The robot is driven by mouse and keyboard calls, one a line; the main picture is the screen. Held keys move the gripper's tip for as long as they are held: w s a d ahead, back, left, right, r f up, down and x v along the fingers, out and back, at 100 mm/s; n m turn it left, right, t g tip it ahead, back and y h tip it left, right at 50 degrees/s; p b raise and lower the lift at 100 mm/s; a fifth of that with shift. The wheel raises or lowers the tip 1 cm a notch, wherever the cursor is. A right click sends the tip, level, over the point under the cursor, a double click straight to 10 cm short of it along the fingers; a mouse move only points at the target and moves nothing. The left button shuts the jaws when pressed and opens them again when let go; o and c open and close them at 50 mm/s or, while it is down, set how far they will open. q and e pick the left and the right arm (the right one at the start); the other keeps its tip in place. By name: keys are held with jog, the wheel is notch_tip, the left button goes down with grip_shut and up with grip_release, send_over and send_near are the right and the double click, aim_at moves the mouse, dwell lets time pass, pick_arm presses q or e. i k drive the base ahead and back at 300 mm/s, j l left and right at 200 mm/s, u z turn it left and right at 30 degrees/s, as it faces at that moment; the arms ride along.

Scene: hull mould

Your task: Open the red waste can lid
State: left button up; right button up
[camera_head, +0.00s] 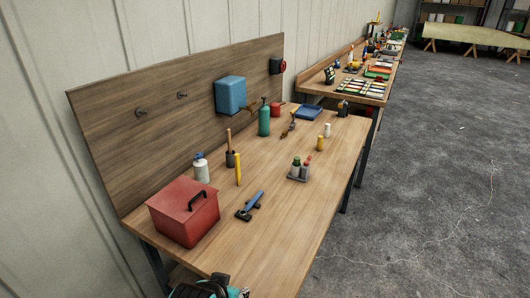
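A red box-shaped can (184,218) stands on the near left corner of the wooden workbench. Its flat red lid (178,197) looks shut and has a black handle (197,200) on top, towards its right side. Part of a black and teal mechanism (207,289) shows at the bottom edge, just below the bench's near edge. It may be my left gripper, but it is cut off and its fingers cannot be made out. It is apart from the red can. My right gripper is not in view.
On the workbench (285,225) are a blue-handled tool (251,205), a white bottle (201,168), a yellow stick (238,170), a green bottle (264,119) and a small tray of bottles (298,172). A wooden backboard (150,150) rises behind. Open floor (420,200) lies right.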

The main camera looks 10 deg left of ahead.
aim_at(180, 200)
jog(key=u, duration=1.4)
